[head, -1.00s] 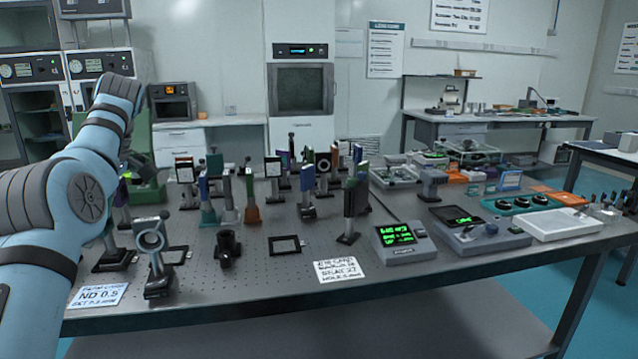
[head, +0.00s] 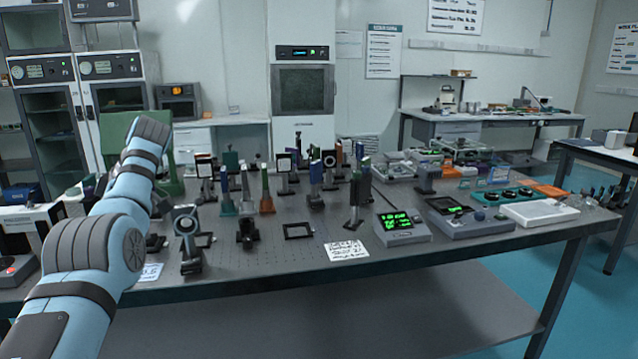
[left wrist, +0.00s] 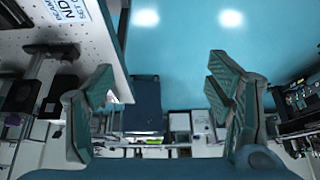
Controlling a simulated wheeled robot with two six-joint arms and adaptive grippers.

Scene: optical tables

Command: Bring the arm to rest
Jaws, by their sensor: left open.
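My left arm (head: 100,235) comes in from the left in the head view and reaches over the left end of the optical table (head: 400,262). Its gripper is hidden in the head view. In the left wrist view the left gripper (left wrist: 162,100) is open, with its two green fingers wide apart and nothing between them. Blue floor (left wrist: 190,40) shows beyond the fingers, and the table edge with a white ND card (left wrist: 70,12) is at the upper left. My right gripper is not in view.
The table holds several post-mounted optics (head: 357,195), a green-lit meter (head: 400,227) and a white card (head: 347,251). A lens mount (head: 187,227) stands close to my arm. Another bench (head: 490,117) stands behind.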

